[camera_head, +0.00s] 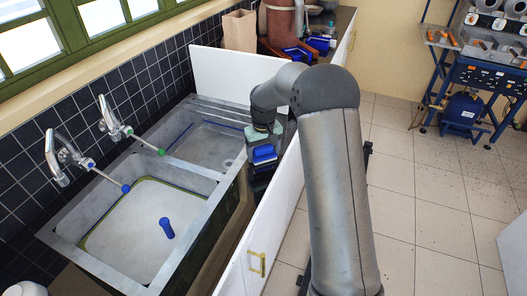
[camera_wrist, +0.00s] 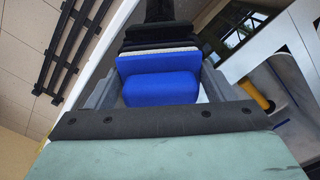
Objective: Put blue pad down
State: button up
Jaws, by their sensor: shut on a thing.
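The blue pad (camera_head: 264,153) is in my gripper (camera_head: 262,147), near the right rim of the sink unit. In the wrist view, the pad (camera_wrist: 160,88) shows as a blue block with a pale layer behind it, between the grey fingers of my gripper (camera_wrist: 158,92). The gripper is shut on it. The head view does not show clearly whether the pad touches anything beneath it.
A double sink (camera_head: 205,185) lies to the left, with a blue cylinder (camera_head: 167,228) in its near basin and two taps (camera_head: 112,118) behind. A white panel (camera_head: 235,75) stands at the far end. Beyond it are a brown box (camera_head: 240,30) and blue items (camera_head: 298,54).

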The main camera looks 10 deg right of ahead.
aim_at(264, 147)
jog(key=o, duration=1)
jog(key=shift+f, duration=0.1)
notch_tip(264, 147, up, 12)
jog(key=r+b, duration=0.1)
jog(key=s+r, duration=0.3)
jog(key=s, duration=1.7)
jog(key=shift+m+t, duration=0.3)
jog(key=shift+m, duration=0.6)
jog(key=s+f, duration=0.2)
jog(key=s, duration=0.3)
jog(key=s+f, duration=0.1)
jog(key=s, duration=0.5)
jog(key=s+f, duration=0.2)
jog(key=s, duration=0.3)
jog(key=shift+s+a+f, duration=0.15)
jog(key=shift+s+f, duration=0.15)
jog(key=shift+s, duration=0.1)
